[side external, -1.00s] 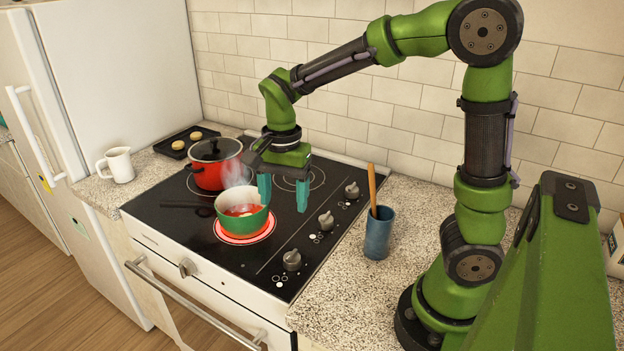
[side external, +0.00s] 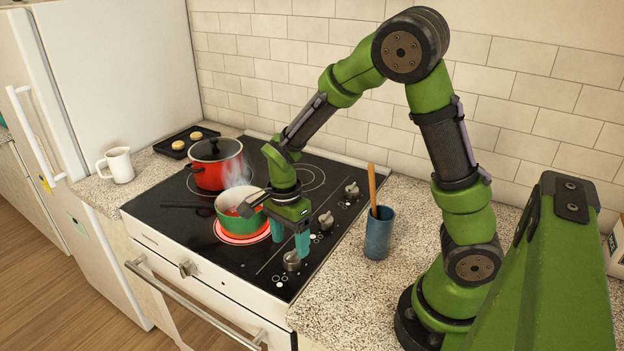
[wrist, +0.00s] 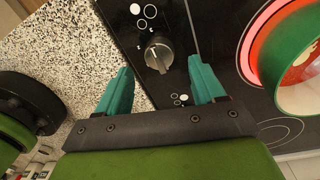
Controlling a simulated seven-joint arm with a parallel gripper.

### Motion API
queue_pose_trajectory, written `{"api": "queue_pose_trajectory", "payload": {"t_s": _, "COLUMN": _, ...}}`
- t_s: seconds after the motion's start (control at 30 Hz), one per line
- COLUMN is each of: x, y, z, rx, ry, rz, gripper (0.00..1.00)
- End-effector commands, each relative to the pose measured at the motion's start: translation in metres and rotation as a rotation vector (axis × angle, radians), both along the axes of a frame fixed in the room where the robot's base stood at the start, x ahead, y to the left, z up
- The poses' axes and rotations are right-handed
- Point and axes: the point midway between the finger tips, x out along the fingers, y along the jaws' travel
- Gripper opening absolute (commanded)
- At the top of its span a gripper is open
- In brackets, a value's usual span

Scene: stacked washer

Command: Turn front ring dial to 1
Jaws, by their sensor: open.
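The front dial (side external: 292,261) is a round grey knob on the black hob's right-hand control strip. In the wrist view the dial (wrist: 158,55) appears between and just ahead of my two teal fingertips. Its setting marks are too small to read. My gripper (side external: 290,246) is open and empty, low over the front dial with a finger to either side; I cannot tell whether they touch it. In the side view it partly covers the dial. The front ring (side external: 243,239) glows red under a green pot (side external: 229,222) with red contents and steam.
Two more dials (side external: 326,221) (side external: 352,190) stand behind on the strip. A red lidded pot (side external: 216,172) sits on the back left ring. A blue utensil cup (side external: 379,235) stands on the counter to the right. The green pot is close beside my gripper.

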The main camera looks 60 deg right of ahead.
Motion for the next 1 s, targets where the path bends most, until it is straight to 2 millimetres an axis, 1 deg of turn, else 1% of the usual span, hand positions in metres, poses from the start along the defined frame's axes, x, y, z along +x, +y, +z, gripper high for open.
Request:
{"api": "queue_pose_trajectory", "payload": {"t_s": 0.03, "x": -0.002, "y": 0.000, "z": -0.010, "rx": -0.001, "ry": 0.006, "rz": 0.000, "gripper": 0.69}}
{"api": "queue_pose_trajectory", "payload": {"t_s": 0.1, "x": -0.003, "y": 0.000, "z": -0.021, "rx": -0.001, "ry": 0.005, "rz": 0.000, "gripper": 0.69}}
{"api": "queue_pose_trajectory", "payload": {"t_s": 0.23, "x": -0.003, "y": 0.000, "z": -0.035, "rx": 0.000, "ry": 0.003, "rz": 0.001, "gripper": 0.69}}
{"api": "queue_pose_trajectory", "payload": {"t_s": 0.4, "x": -0.003, "y": 0.001, "z": -0.042, "rx": 0.000, "ry": 0.000, "rz": 0.001, "gripper": 0.69}}
{"api": "queue_pose_trajectory", "payload": {"t_s": 0.63, "x": -0.003, "y": 0.001, "z": -0.042, "rx": 0.000, "ry": 0.000, "rz": 0.001, "gripper": 0.69}}
{"api": "queue_pose_trajectory", "payload": {"t_s": 0.67, "x": -0.003, "y": 0.001, "z": -0.042, "rx": 0.000, "ry": 0.000, "rz": 0.001, "gripper": 0.65}}
{"api": "queue_pose_trajectory", "payload": {"t_s": 1.0, "x": -0.003, "y": 0.001, "z": -0.042, "rx": 0.000, "ry": 0.000, "rz": 0.001, "gripper": 0.13}}
